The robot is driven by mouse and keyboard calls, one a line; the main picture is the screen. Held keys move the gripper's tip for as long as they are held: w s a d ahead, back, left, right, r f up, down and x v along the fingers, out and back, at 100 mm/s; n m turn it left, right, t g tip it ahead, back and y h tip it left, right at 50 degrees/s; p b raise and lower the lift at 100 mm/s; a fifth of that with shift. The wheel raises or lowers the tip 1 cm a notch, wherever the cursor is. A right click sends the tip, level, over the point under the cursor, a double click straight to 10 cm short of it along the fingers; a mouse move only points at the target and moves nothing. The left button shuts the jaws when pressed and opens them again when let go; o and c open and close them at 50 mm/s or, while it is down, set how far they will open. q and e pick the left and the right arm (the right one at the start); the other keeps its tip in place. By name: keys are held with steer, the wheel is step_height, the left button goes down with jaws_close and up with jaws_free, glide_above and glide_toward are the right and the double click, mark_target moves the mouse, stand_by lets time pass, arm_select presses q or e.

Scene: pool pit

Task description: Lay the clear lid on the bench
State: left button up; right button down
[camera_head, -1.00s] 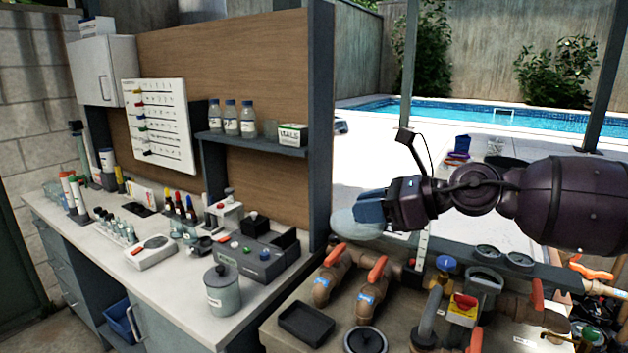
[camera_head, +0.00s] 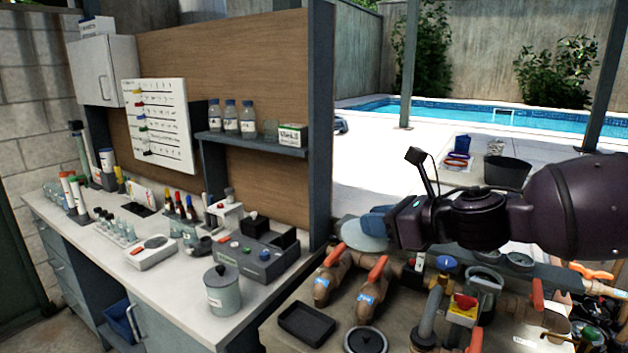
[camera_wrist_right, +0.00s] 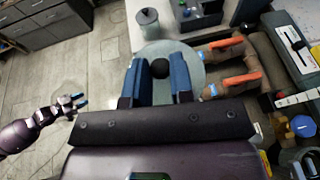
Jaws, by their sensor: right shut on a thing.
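The clear lid is a pale, see-through disc with a black knob; it shows in the head view (camera_head: 358,236) and in the wrist view (camera_wrist_right: 196,72). My right gripper (camera_head: 378,222) is shut on the lid, with its blue fingers on either side of the knob in the wrist view (camera_wrist_right: 160,78). The lid hangs in the air by the bench's right end, above the near pipework. The bench (camera_head: 178,293) has a pale top and stands at the left. My left gripper (camera_wrist_right: 74,101) shows small at the left of the wrist view, its blue fingers apart and empty.
A lidded grey canister (camera_head: 222,292) stands near the bench's front right, beside a grey control box (camera_head: 252,262). Vials, bottles and a scale (camera_head: 152,252) crowd the back and left. Some front bench top is clear. Orange-handled pipes (camera_head: 325,280) lie right of the bench.

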steer(key=shift+s+d+f+m+t+h, duration=0.15)
steer(key=shift+d+f+m+t+h, duration=0.2)
steer(key=shift+f+m, duration=0.2)
steer(key=shift+s+d+f+m+t+h, duration=0.1)
steer(key=shift+d+f+m+t+h, duration=0.1)
steer(key=shift+f+m+t+h, duration=0.25)
steer(key=s+d+f+m+t+h, duration=0.2)
steer(key=s+d+f+m+h, duration=0.25)
steer(key=f, duration=0.35)
steer(key=s+d+f+m+t+h, duration=0.2)
steer(key=s+d+f+m+h, duration=0.25)
steer(key=f, duration=0.35)
step_height(320, 180, down, 13)
steer(key=g+b, duration=0.1)
steer(key=b, duration=0.9)
steer(key=shift+s+n, duration=0.3)
steer(key=shift+s, duration=0.1)
